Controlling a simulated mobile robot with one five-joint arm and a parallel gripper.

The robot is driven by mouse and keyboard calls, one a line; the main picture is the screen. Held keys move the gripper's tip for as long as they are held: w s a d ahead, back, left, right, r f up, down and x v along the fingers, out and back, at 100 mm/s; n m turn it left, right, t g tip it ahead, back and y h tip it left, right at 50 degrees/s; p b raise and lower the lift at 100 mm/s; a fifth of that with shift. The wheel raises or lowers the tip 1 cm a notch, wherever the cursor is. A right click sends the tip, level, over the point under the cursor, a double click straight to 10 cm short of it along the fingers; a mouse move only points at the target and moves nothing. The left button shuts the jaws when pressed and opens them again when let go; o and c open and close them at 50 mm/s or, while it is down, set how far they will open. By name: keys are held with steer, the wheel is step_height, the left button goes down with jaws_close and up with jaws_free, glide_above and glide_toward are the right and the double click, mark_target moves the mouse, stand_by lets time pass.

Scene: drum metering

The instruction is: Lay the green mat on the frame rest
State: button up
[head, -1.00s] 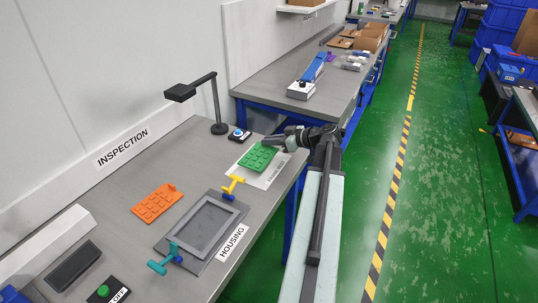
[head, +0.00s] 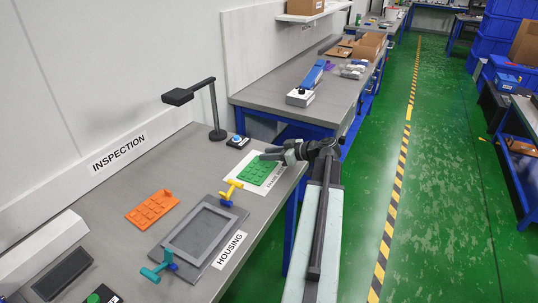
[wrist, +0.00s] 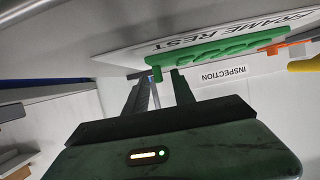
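The green mat (head: 257,172), a raised grid pad, lies on the white frame rest sheet (head: 282,174) at the far right of the near bench. In the wrist view the mat (wrist: 215,47) appears flat along the frame rest (wrist: 225,32), with a small tab sticking out toward my gripper.
A grey housing frame (head: 163,247) with a yellow clamp (head: 231,186) and a teal clamp (head: 158,267) lies nearer. An orange mat (head: 152,207) is to its left. A lamp (head: 217,134) and a blue button (head: 238,141) stand behind the green mat.

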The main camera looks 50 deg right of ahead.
steer(key=shift+s+r, duration=0.15)
steer(key=shift+r, duration=0.15)
steer(key=p+v, duration=0.4)
steer(key=v, duration=0.6)
steer(key=shift+s+d+r+p, duration=0.15)
steer(key=shift+s+p, duration=0.15)
steer(key=shift+s+d+r, duration=0.1)
steer(key=shift+s, duration=0.3)
